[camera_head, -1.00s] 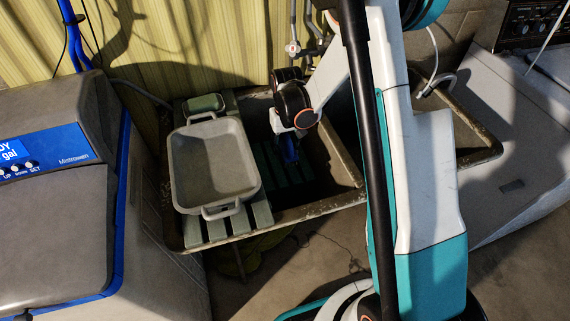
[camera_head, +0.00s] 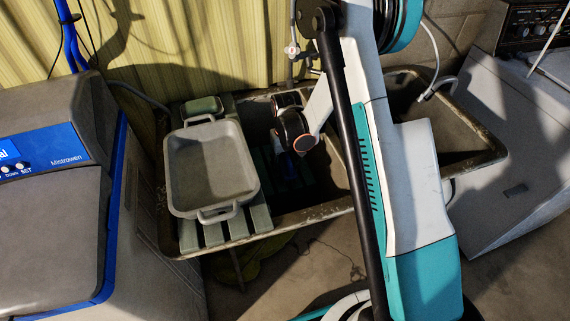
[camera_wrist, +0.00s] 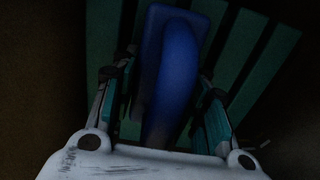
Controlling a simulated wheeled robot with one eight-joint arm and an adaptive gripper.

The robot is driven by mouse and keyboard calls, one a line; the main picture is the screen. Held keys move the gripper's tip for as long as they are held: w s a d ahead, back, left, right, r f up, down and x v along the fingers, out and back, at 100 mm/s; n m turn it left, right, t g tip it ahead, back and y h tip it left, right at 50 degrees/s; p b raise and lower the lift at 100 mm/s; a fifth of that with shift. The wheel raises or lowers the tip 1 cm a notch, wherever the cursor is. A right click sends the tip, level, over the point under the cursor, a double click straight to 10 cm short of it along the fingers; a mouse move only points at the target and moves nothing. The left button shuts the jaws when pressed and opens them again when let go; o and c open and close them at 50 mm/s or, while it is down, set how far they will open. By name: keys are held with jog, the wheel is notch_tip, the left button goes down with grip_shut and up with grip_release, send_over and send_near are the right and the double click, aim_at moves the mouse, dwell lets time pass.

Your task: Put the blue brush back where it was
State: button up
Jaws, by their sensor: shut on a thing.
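The blue brush (camera_wrist: 170,85) is between the two fingers of my gripper (camera_wrist: 165,105) in the wrist view, and my gripper is shut on it. Behind the brush in that view are dark green slats (camera_wrist: 245,60). In the head view my gripper (camera_head: 290,163) reaches down into the left basin of the double sink (camera_head: 318,204), and a small bit of blue shows below the wrist in shadow. The wrist and the shadow hide most of the brush there. I cannot tell whether the brush touches the slats.
A faucet (camera_head: 440,88) is at the right basin.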

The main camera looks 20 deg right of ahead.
jog(key=o, duration=1.3)
notch_tip(320, 180, up, 13)
jog(key=p, duration=0.4)
jog(key=shift+d+f, duration=0.1)
jog(key=shift+f, duration=0.05)
jog(key=s+r+t, duration=0.2)
jog(key=s+r, duration=0.2)
jog(key=r, duration=0.4)
jog(key=s+r+t, duration=0.1)
jog(key=s+r, duration=0.4)
jog(key=r, duration=0.4)
jog(key=s+r+t, duration=0.2)
jog(key=s+r, duration=0.1)
jog(key=s, duration=0.4)
jog(key=s+r+t, duration=0.2)
jog(key=s, duration=0.5)
jog(key=shift+s+r, duration=0.4)
